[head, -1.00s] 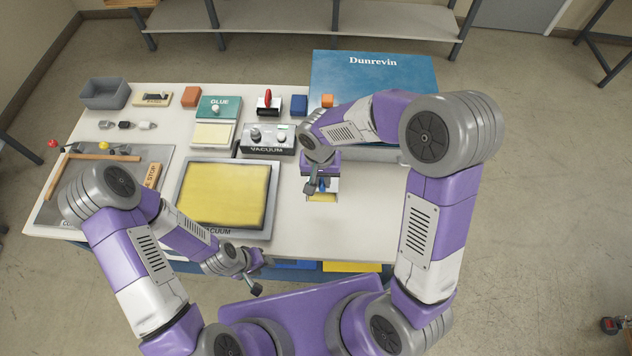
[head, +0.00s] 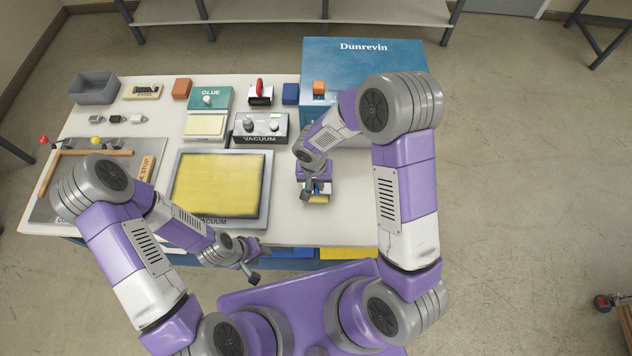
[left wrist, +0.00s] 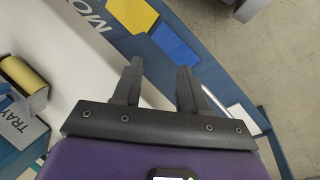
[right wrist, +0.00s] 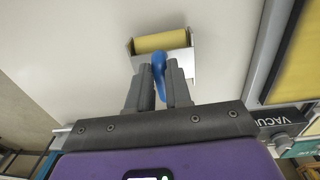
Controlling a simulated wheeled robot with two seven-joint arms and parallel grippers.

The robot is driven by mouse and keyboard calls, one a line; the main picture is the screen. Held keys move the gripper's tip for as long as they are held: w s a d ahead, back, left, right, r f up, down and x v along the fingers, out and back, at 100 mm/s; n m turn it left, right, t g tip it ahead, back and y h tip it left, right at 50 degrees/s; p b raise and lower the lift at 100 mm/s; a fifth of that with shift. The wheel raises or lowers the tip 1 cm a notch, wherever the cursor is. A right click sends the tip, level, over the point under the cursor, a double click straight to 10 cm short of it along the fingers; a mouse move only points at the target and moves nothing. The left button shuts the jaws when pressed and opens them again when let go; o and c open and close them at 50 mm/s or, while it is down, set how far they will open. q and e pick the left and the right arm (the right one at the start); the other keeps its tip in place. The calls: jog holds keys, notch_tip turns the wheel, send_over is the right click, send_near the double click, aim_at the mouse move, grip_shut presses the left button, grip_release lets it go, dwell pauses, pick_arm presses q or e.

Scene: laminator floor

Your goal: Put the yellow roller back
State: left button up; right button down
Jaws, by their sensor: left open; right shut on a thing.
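The yellow roller (right wrist: 162,40) sits in a metal frame with a blue handle (right wrist: 158,70), over the white bench top in the right wrist view. My right gripper (right wrist: 158,78) is shut on that handle. In the head view the right gripper (head: 313,180) is over the bench right of the vacuum bed, and the roller (head: 317,198) shows just below it. Whether the roller touches the bench I cannot tell. A yellow roller in a frame also shows at the left of the left wrist view (left wrist: 22,74). My left gripper (left wrist: 158,80) is open and empty by the bench's front edge.
The vacuum bed (head: 217,222) with its yellow sheet lies left of the roller. The vacuum control box (head: 260,128) and the blue Dunrevin machine (head: 365,62) stand behind. Bench right of the bed looks clear.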

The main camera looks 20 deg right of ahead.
jog(key=shift+f+b, duration=0.15)
jog(key=shift+b, duration=0.15)
jog(key=c, duration=1.1)
grip_release()
jog(key=shift+o, duration=0.2)
jog(key=shift+r+p, duration=0.4)
notch_tip(320, 180, up, 12)
jog(key=shift+a+f, duration=0.2)
jog(key=shift+a, duration=0.15)
